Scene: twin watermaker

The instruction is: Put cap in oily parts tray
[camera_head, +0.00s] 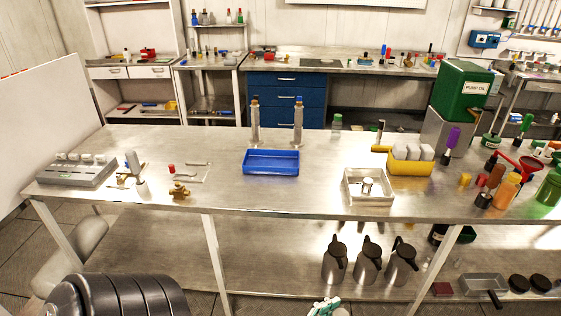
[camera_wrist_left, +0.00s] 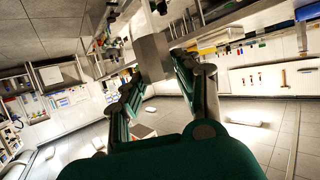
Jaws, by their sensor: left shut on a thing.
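A blue tray (camera_head: 271,172) lies at the middle of the bench, in front of two upright clear cylinders, one with a blue top (camera_head: 298,101) and one with a brown top (camera_head: 255,101). A white tray (camera_head: 369,200) to its right holds a small metal part (camera_head: 367,185). No label shows which tray is for oily parts. I cannot tell whether this piece is the cap. My right gripper is not clearly seen.
Brass parts (camera_head: 180,189) and small tools lie left of the blue tray. Dark-lidded jugs (camera_head: 368,260) stand on the lower shelf. The bench front between the trays is clear.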

